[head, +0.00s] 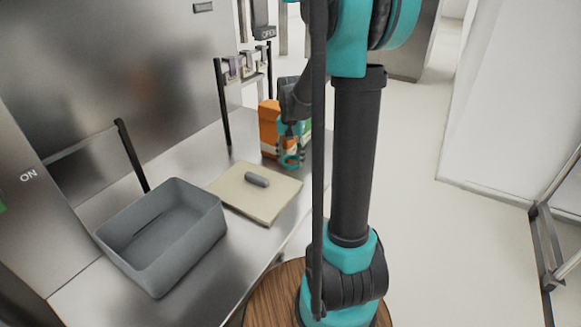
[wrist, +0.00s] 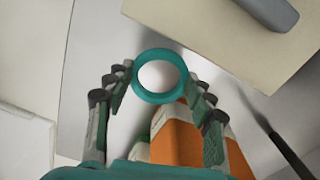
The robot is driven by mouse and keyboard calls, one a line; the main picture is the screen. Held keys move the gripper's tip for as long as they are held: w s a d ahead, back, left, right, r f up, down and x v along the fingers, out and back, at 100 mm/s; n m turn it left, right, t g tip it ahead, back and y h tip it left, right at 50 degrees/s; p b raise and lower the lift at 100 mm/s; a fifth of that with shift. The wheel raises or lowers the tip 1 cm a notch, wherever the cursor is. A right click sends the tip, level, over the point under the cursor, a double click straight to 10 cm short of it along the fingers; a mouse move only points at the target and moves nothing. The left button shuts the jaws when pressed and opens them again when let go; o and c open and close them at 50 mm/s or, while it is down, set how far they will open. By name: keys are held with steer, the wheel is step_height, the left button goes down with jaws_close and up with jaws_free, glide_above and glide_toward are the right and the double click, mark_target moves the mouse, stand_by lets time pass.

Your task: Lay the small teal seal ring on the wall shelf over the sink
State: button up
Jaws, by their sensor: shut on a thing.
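The small teal seal ring (wrist: 160,97) sits between the fingertips of my gripper (wrist: 157,80) in the wrist view. My gripper is shut on it, with one finger at each side. In the head view, the ring (head: 290,166) shows small and low at the end of my gripper (head: 291,150), above the steel counter's right part. The ring's hole faces the wrist camera. I cannot make out a sink or a wall shelf in either view.
An orange box (head: 268,128) stands close behind my gripper; it also shows below the ring in the wrist view (wrist: 175,140). A cream board (head: 232,200) with a grey handle-like piece (head: 257,179) lies on the counter (head: 205,150). A grey bin (head: 205,245) stands left of it.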

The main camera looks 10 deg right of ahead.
mark_target(291, 174)
steer(key=shift+f, duration=1.95)
steer(key=o, duration=0.5)
steer(key=shift+f, duration=0.15)
steer(key=o, duration=0.4)
steer(key=shift+o, duration=0.2)
